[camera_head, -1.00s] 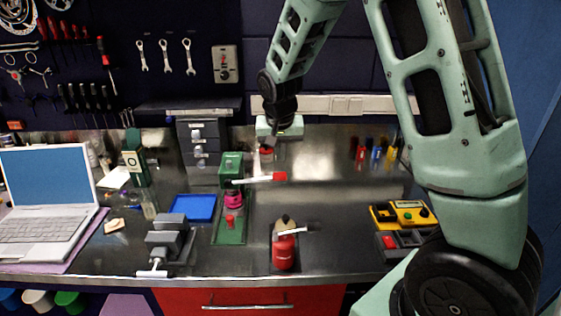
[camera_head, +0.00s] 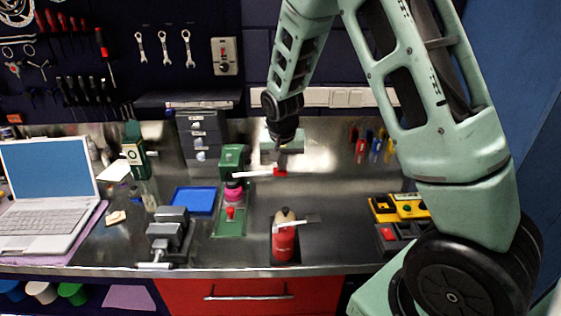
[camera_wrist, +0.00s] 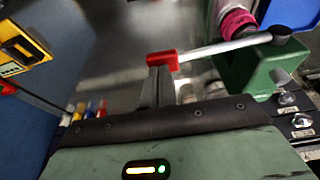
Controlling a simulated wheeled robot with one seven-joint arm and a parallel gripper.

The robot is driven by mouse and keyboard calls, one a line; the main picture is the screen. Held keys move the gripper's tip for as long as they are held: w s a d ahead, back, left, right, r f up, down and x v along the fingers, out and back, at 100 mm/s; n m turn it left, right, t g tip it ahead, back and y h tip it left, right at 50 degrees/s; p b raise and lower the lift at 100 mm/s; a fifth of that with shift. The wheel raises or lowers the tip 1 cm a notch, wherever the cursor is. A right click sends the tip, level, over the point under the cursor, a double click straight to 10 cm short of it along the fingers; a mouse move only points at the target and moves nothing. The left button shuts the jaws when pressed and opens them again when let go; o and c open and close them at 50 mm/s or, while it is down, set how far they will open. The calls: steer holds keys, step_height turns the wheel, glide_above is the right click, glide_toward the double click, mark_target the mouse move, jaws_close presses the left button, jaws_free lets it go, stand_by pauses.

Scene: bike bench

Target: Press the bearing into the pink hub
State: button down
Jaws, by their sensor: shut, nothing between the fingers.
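The pink hub (camera_head: 234,194) sits under the ram of the green press (camera_head: 232,160); the wrist view also shows the hub (camera_wrist: 236,20) at the top. The bearing cannot be made out. The press lever (camera_head: 255,175) sticks out rightward, nearly level, and ends in a red grip (camera_head: 280,172). In the wrist view, the red grip (camera_wrist: 163,60) lies just beyond my shut, empty fingers (camera_wrist: 157,88). My gripper (camera_head: 281,155) is at the lever's right end, above or behind the red grip. I cannot tell whether they touch.
A grey vise (camera_head: 168,235) and a blue tray (camera_head: 193,201) are to the left. A yellow device (camera_head: 405,208) is at the right. The bench between bottle and device is clear.

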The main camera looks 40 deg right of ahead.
mark_target(286, 172)
steer(key=f+b, duration=0.1)
steer(key=f, duration=0.1)
steer(key=f+b, duration=0.1)
steer(key=f, duration=0.1)
steer(key=shift+s+d+f+b, duration=0.1)
steer(key=shift+s+d+b, duration=0.15)
steer(key=shift+d+b, duration=0.1)
steer(key=shift+s, duration=0.15)
steer(key=shift+f, duration=0.1)
steer(key=s+d+r, duration=0.1)
steer(key=s+r, duration=0.3)
steer(key=r, duration=1)
steer(key=shift+d+p, duration=0.2)
steer(key=shift+p, duration=0.2)
